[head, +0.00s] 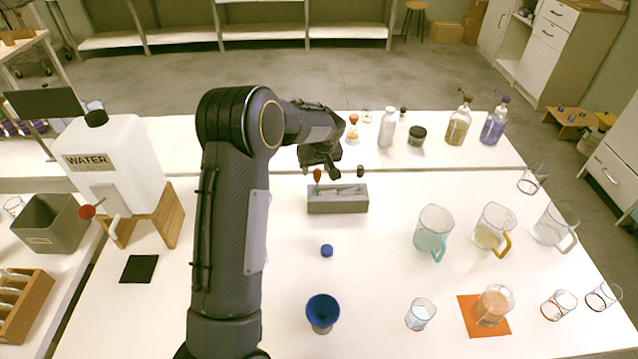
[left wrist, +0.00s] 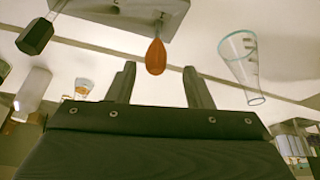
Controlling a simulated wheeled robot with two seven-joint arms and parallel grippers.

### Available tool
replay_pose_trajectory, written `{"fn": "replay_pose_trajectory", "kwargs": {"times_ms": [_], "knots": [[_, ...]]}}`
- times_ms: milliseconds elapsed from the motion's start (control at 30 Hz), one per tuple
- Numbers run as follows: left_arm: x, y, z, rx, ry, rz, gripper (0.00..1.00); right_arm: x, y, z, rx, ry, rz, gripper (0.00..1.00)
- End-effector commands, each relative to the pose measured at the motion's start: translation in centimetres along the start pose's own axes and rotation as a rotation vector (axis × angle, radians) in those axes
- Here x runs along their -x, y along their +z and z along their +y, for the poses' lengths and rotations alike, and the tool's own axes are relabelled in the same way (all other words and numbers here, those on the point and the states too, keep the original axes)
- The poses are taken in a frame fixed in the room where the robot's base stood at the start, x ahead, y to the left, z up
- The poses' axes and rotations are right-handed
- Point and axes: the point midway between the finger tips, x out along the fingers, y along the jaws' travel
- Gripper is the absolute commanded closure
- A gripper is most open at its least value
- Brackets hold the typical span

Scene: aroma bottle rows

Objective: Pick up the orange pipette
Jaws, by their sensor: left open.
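The orange pipette (head: 317,175) stands in a grey rack (head: 337,204) at the middle of the table; only its orange bulb shows above the rack. My left gripper (head: 322,171) is open, just behind and above the rack, with its fingers close to the bulb. In the left wrist view the orange bulb (left wrist: 156,56) appears between the two spread fingertips of my left gripper (left wrist: 160,75), and nothing is clamped. The rack (left wrist: 145,20) shows at the top there. The pipette's lower part is hidden by the rack. My right gripper is not in view.
A dark-topped item (head: 360,171) stands at the rack's right end. Jugs (head: 433,232) stand to the right, and a blue cup (head: 322,312) and blue cap (head: 327,250) in front. A water tank (head: 112,160) stands at left. Bottles (head: 387,128) stand behind.

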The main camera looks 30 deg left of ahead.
Motion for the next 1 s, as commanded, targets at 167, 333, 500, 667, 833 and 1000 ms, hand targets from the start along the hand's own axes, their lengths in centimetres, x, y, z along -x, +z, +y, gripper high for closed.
{"fn": "replay_pose_trajectory", "kwargs": {"times_ms": [167, 333, 500, 667, 833, 1000], "knots": [[-2.5, 0.1, 0.5, -0.001, -0.004, -0.005, 0.53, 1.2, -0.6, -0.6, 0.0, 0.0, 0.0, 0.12], [-4.4, 0.1, 0.5, 0.001, -0.001, -0.003, 0.53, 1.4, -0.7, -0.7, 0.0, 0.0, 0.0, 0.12], [-4.7, 0.1, 0.6, 0.001, 0.001, -0.001, 0.53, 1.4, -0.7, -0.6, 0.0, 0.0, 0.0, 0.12], [-4.7, 0.2, 0.6, 0.001, 0.001, -0.002, 0.63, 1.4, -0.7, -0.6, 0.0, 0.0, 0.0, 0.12], [-4.7, 0.2, 0.6, 0.0, 0.001, -0.002, 0.85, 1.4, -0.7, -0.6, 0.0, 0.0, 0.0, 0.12], [-4.7, 0.1, 0.6, 0.0, 0.001, -0.001, 0.85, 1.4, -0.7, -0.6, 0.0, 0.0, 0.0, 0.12]]}}
